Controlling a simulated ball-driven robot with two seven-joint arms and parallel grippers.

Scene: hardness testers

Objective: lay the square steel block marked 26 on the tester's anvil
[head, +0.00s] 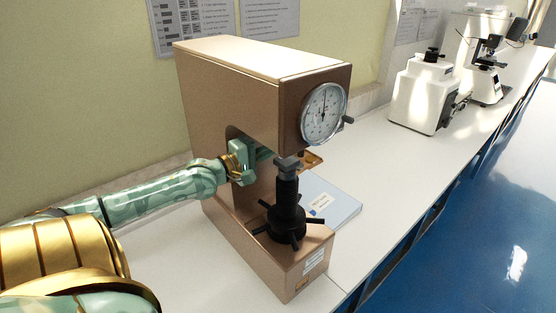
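The brown tester (228,90) stands on the white bench, with a round dial on its front. Its black anvil post (287,190) rises from a handwheel. A small grey squarish piece (288,163) is at the top of the post; no mark is readable, and I cannot tell whether it is the block marked 26 or part of the anvil. My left arm comes in from the left, and my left gripper (264,155) reaches into the tester's throat, level with the post top. Its fingertips are partly hidden, so I cannot tell its opening. My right gripper is not in view.
A pale blue folder or booklet (338,205) lies beside the tester. A small copper-coloured part (312,160) shows behind the post. A white machine (424,95) and a microscope (487,75) stand farther back. The bench between is clear.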

